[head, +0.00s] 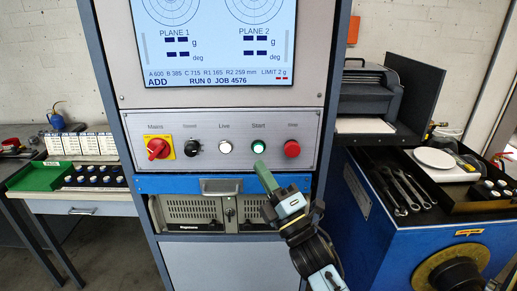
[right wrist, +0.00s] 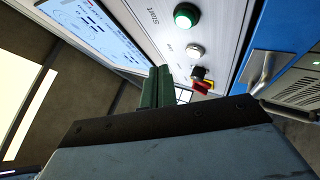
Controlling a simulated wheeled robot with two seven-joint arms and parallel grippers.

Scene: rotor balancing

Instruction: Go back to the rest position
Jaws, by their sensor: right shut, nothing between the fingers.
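My right gripper (head: 262,168) is in front of the control cabinet in the head view, its green fingers shut and empty. Its fingertips are just below the green Start button (head: 258,146). Whether they touch the panel cannot be told. In the right wrist view the shut fingers (right wrist: 157,88) point toward the cabinet, with the Start button (right wrist: 186,16) above and to the right of them. The screen (head: 215,40) reads "ADD", "RUN 0" and "JOB 4576". My left gripper is in neither view.
The panel also has a red rotary Mains switch (head: 157,148), a black knob (head: 196,147), a white Live light (head: 225,147) and a red button (head: 292,149). A drawer handle (head: 221,186) juts out below. A blue machine bench (head: 420,237) with wrenches stands right; a table (head: 85,208) stands left.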

